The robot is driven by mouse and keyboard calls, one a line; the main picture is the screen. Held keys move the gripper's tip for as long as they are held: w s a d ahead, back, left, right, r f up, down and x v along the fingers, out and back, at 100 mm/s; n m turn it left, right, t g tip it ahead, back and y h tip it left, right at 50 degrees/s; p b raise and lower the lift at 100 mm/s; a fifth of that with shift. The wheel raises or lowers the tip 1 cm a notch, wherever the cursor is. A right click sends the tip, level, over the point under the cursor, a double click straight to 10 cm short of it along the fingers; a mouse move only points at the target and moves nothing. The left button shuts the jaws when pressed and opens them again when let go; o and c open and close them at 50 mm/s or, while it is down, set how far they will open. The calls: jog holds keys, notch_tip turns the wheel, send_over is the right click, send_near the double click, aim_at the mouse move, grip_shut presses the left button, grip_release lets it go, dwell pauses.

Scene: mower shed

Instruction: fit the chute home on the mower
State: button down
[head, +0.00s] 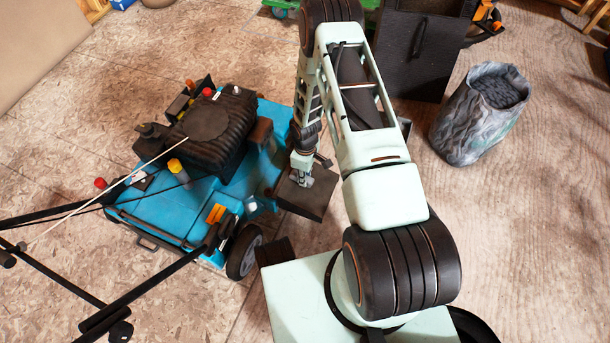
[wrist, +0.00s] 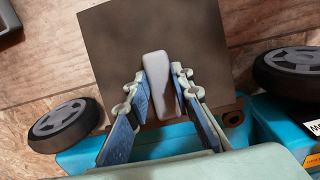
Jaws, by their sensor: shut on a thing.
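The mower (head: 235,150) has a blue deck, a black engine and dark wheels, and stands left of centre in the head view. The chute (head: 315,198) is a dark, flat-faced piece beside the mower's right side. My gripper (head: 302,176) is shut on the chute's light grey handle. In the wrist view my gripper's fingers (wrist: 159,75) straddle that handle, and the chute (wrist: 115,45) fills the middle. Its lower edge lies near the blue deck (wrist: 175,137) and a brown bracket (wrist: 233,117). I cannot tell whether chute and deck touch. My arm hides part of this side.
Mower wheels (wrist: 62,125) (wrist: 290,65) flank the chute in the wrist view. The handlebar (head: 150,285) spreads over the floor at lower left. A black box (head: 425,50) and a grey bag (head: 480,112) stand at the right. Floor (head: 530,220) right of my arm is clear.

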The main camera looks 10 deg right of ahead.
jog(key=shift+f, duration=1.45)
jog(key=c, duration=1.6)
grip_release()
jog(key=shift+f, duration=0.1)
notch_tip(320, 180, up, 12)
jog(key=shift+r, duration=0.1)
